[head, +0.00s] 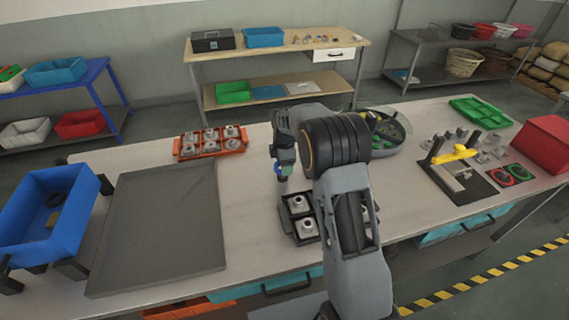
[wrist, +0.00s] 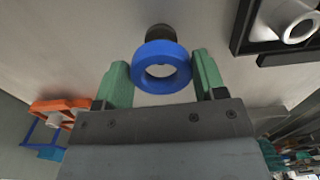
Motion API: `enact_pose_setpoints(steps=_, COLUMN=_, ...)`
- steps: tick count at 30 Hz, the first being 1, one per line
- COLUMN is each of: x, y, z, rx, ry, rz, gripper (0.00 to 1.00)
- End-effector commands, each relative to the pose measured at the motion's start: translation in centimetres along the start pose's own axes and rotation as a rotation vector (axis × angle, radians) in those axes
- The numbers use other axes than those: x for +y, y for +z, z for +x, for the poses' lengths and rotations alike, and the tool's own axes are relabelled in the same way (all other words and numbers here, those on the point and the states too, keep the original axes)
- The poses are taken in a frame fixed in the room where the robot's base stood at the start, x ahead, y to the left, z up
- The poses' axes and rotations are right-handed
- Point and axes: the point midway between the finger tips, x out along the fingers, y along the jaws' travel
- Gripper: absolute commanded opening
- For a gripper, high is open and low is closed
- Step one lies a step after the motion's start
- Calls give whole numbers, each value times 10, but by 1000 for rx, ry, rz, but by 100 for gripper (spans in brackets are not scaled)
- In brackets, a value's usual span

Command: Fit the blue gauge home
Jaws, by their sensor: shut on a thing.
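My gripper (head: 279,174) hangs over the middle of the workbench, left of a black tray. In the wrist view its two green fingers (wrist: 162,76) stand either side of a blue ring-shaped gauge (wrist: 162,49) with an open hole, and they are shut on it. A dark round piece (wrist: 159,32) shows just beyond the ring; I cannot tell whether it is joined to it. Which spot is the gauge's home is not clear from these frames.
The black tray (head: 287,224) of grey flanged parts is partly behind my arm. An orange tray (head: 240,150), a grey mat (head: 160,225) and a blue bin (head: 22,228) are to the left. A round tank (head: 402,148) and a black fixture with a yellow handle (head: 455,154) are to the right.

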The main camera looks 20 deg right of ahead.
Motion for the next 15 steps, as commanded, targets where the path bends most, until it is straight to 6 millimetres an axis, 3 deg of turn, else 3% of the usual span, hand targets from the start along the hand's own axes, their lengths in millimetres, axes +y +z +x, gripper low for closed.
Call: enact_pose_setpoints(steps=15, x=0, y=0, z=7, rx=0, ry=1, rz=0, gripper=33)
